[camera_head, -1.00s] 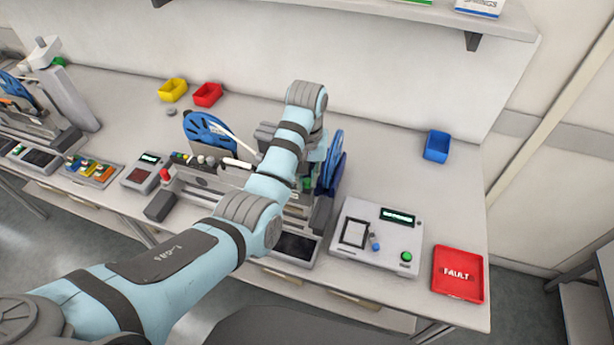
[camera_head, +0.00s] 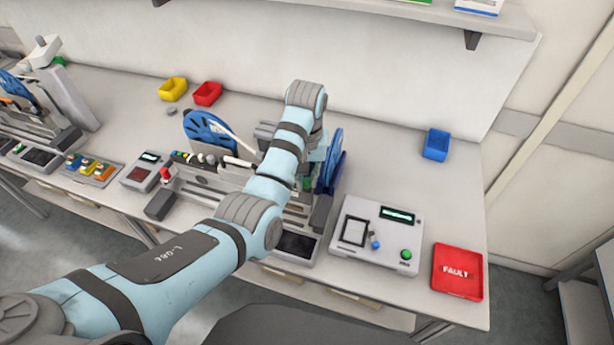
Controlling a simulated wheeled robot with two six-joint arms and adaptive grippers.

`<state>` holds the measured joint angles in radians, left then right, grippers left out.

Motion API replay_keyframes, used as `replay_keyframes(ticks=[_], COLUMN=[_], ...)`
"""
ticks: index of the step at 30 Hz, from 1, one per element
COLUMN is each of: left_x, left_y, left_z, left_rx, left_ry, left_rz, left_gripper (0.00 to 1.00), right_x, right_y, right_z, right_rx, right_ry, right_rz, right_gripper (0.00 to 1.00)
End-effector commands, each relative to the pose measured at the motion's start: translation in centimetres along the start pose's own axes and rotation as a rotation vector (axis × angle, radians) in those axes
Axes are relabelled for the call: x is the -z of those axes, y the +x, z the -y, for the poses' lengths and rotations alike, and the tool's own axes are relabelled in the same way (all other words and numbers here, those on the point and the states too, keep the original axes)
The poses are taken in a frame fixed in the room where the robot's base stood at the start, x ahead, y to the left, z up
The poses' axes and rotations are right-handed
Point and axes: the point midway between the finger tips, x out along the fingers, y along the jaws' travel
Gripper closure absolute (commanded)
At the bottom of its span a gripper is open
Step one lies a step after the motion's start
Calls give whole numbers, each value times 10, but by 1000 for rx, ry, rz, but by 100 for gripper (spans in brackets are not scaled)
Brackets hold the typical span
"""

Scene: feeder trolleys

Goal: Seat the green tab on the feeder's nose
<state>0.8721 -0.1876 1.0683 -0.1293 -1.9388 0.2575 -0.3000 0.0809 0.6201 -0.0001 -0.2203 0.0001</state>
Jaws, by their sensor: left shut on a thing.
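My left arm reaches in from the lower left across the feeder trolley. My left gripper (camera_head: 314,168) points down behind my forearm, beside the right blue reel (camera_head: 331,163), and is mostly hidden. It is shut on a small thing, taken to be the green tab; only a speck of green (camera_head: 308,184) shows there. The feeder (camera_head: 322,212) lies below and in front of the gripper, partly covered by my arm. Whether the tab touches the feeder's nose cannot be seen. My right gripper is not in view.
A second blue reel (camera_head: 208,133) stands left of my arm. A grey tester (camera_head: 377,236) with a display and green button sits to the right, beside a red FAULT tray (camera_head: 458,272). Yellow (camera_head: 173,89), red (camera_head: 207,93) and blue (camera_head: 436,145) bins stand at the back.

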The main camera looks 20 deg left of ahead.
Motion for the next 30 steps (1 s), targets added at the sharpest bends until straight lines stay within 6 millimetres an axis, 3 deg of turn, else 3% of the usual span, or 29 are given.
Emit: replay_keyframes(ticks=[27,28,30], left_x=[0,0,0], left_y=[11,11,11], left_z=[0,0,0], left_rx=[0,0,0], left_ry=[0,0,0], left_rz=[0,0,0], left_gripper=[97,81,70], right_x=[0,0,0], right_y=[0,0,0], right_z=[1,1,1], right_rx=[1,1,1], right_ry=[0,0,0], right_rz=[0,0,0], right_gripper=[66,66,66])
